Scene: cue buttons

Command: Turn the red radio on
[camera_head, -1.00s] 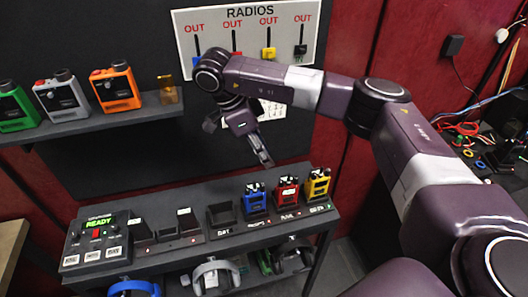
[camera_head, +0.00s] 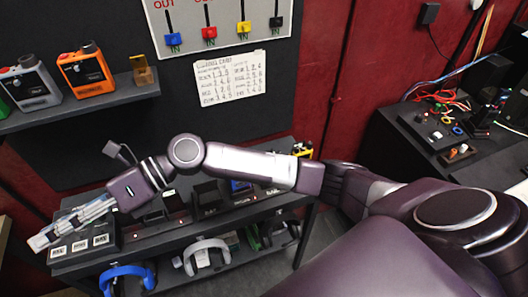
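The red radio is hidden in the current view behind my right arm, which lies across the radio dock (camera_head: 215,212). Part of the blue radio (camera_head: 240,186) shows just below the arm, and the top of the yellow radio (camera_head: 302,149) shows above it. My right gripper (camera_head: 46,240) is at the far left, over the console (camera_head: 85,250) with its row of white-labelled buttons. Its fingers look close together, with nothing seen between them. They cover the console's screen; I cannot tell if they touch it. My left gripper is not in view.
The radios board (camera_head: 215,25) and a paper chart (camera_head: 230,78) hang behind. Blue (camera_head: 127,278) and grey headphones (camera_head: 206,255) are below the dock. A cluttered desk (camera_head: 420,150) stands right.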

